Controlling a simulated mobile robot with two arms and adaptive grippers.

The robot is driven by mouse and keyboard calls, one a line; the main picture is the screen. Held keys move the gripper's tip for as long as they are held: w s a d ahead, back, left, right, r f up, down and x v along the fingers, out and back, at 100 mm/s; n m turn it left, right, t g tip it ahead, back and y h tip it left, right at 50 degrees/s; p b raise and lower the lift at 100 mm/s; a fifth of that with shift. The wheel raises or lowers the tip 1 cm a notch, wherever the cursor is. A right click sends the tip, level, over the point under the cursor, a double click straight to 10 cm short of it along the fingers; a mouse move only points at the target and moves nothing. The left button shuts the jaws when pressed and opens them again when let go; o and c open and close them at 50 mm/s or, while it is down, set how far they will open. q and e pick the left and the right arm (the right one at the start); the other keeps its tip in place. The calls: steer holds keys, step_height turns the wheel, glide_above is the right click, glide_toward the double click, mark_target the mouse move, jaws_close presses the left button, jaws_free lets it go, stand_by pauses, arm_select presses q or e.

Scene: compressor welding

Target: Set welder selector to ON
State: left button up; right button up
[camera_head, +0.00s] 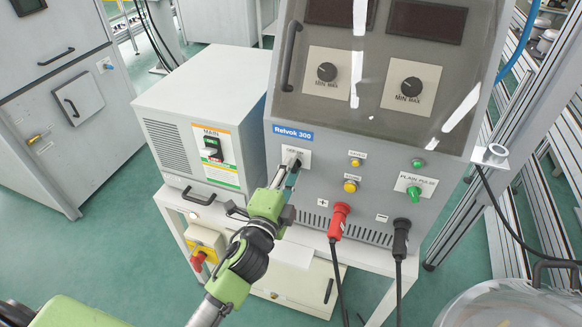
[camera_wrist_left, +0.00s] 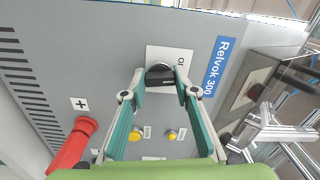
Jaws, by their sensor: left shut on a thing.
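The welder (camera_head: 318,177) is a grey cabinet with a blue "Relvok 300" label (camera_head: 293,134). Below the label, its selector is a black knob (camera_wrist_left: 160,74) on a white plate (camera_head: 304,158), which also shows in the left wrist view (camera_wrist_left: 152,54). My left gripper (camera_head: 292,168) reaches up to it from the lower left. In the left wrist view, the two fingertips (camera_wrist_left: 160,88) sit on either side of the knob, shut on it. Lettering shows beside the knob, partly hidden. I cannot tell the knob's exact setting. My right gripper is not in view.
A white box with a MAIN switch (camera_head: 212,147) stands left of the welder. Red (camera_head: 339,219) and black (camera_head: 401,236) cable plugs stick out below. Yellow buttons (camera_head: 350,186) and green controls (camera_head: 413,191) lie to the right. Two dials (camera_head: 327,72) sit above.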

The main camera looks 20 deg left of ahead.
arm_select(q)
steer(key=shift+m+p, duration=0.95)
steer(key=shift+m, duration=2.85)
steer(key=o, duration=1.1)
steer(key=s, duration=1.2)
steer(key=shift+a, duration=0.2)
